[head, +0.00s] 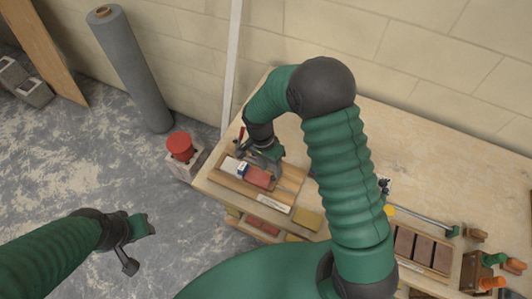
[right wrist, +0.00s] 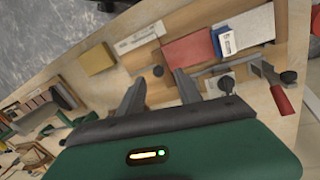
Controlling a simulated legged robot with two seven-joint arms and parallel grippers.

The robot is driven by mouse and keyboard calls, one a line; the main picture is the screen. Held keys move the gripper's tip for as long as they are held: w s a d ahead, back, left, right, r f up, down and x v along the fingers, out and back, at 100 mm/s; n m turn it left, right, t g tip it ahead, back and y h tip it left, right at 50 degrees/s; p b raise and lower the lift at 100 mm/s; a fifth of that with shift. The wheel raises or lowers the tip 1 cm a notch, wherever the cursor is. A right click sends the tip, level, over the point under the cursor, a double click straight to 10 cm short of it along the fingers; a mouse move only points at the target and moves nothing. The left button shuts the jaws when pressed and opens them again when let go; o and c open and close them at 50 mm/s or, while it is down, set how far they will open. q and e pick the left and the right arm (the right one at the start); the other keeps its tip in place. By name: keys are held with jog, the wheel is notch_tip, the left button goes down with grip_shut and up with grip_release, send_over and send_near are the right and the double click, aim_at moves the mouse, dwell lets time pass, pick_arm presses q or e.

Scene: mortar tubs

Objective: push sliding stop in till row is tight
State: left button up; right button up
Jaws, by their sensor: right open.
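A wooden tray (head: 288,187) at the table's left end holds a row: a red block (head: 258,177), a blue-and-white box (head: 240,169) and a pale block (head: 229,165). The red block (right wrist: 200,50) and blue-and-white box (right wrist: 228,41) also show in the right wrist view. My right gripper (right wrist: 160,88) is open and empty over the tray, its fingers either side of a black knob (right wrist: 157,71). I cannot tell for sure whether this knob belongs to the sliding stop. My left gripper (head: 139,243) is open and empty, away from the table.
A red-handled clamp (right wrist: 278,95) lies beside the row. A yellow block (head: 307,218) and a white label (head: 277,203) are near the tray's front. A rack of brown blocks (head: 425,248) stands to the right. A red-topped block (head: 180,147) stands left of the table. The table's back is clear.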

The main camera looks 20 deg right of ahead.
notch_tip(320, 180, up, 10)
jog(key=w+a+b, duration=0.1)
jog(key=w, duration=0.1)
jog(key=shift+a+r, duration=0.2)
jog(key=shift+r, duration=0.05)
jog(key=s+d+f+n+t+y+b, duration=0.1)
jog(key=s+f+n+t+b, duration=0.1)
jog(key=s+n, duration=0.9)
jog(key=f+n+t, duration=0.1)
jog(key=t, duration=0.1)
jog(key=shift+f+t+b, duration=0.15)
jog(key=shift+t+b, duration=0.15)
jog(key=shift+b, duration=0.1)
jog(key=shift+s, duration=0.15)
dwell(0.7)
